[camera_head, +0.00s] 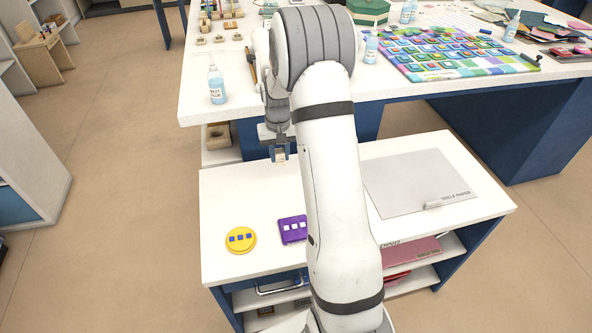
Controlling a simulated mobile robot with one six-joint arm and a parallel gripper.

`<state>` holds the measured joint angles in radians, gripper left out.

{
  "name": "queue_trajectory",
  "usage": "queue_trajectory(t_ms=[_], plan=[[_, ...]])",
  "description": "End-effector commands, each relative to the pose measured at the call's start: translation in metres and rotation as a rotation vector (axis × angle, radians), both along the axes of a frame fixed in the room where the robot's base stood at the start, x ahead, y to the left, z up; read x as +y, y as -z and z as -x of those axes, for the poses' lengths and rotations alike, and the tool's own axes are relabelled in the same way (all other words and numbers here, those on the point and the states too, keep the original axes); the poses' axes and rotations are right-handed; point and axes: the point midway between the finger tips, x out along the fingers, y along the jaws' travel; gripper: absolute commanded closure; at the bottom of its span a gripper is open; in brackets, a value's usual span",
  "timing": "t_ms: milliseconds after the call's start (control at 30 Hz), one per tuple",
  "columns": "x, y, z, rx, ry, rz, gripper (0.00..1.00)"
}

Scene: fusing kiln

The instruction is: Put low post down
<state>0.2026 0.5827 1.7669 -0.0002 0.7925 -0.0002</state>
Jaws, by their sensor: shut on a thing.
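My gripper (278,153) points down over the back left part of the low white cabinet top, left of my forearm. It is shut on a small beige block, which I take to be the low post (280,157). The post is small in this view and partly hidden by the fingers. I cannot tell whether its underside touches the cabinet top or hangs above it. A sheet marked SHELF PAPER (415,182) lies on the right of the cabinet top, with a small grey bar (446,203) on its front edge.
My arm hides the middle. Behind stands a higher white worktable (197,109) with a glue bottle (216,84) and a colourful tile board (450,73).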

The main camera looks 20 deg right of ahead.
Motion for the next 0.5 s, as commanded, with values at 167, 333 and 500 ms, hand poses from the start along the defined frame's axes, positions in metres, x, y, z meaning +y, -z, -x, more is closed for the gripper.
queue_trajectory(t_ms=[167,333,500], plan=[[0.001,0.025,0.000,0.001,-0.001,0.000,0.95],[0.001,0.039,0.000,0.001,-0.001,0.000,0.95],[0.001,0.062,0.000,0.002,-0.001,0.000,0.95]])
